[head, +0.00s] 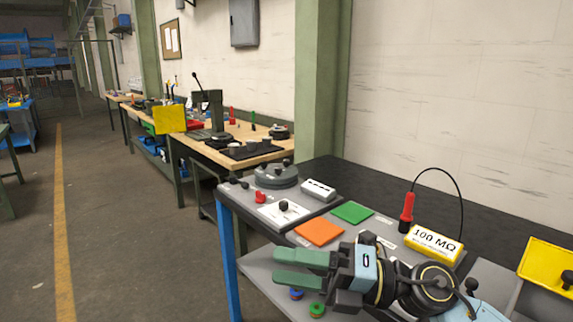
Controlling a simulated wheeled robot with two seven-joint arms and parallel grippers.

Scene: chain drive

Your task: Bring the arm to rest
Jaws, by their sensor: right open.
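My right arm (430,287) comes in from the lower right and reaches left over the near bench. My right gripper (301,268) has two green fingers that point left and stand apart with nothing between them. It hangs near the bench's front edge, in front of the orange pad. My left gripper is not in view.
The near bench (336,172) holds an orange pad (319,232), a green pad (352,212), a yellow 100 MΩ box (434,243), a red-handled probe (407,212) and a grey round device (276,175). A wooden bench (262,132) stands beyond. The floor (130,230) on the left is clear.

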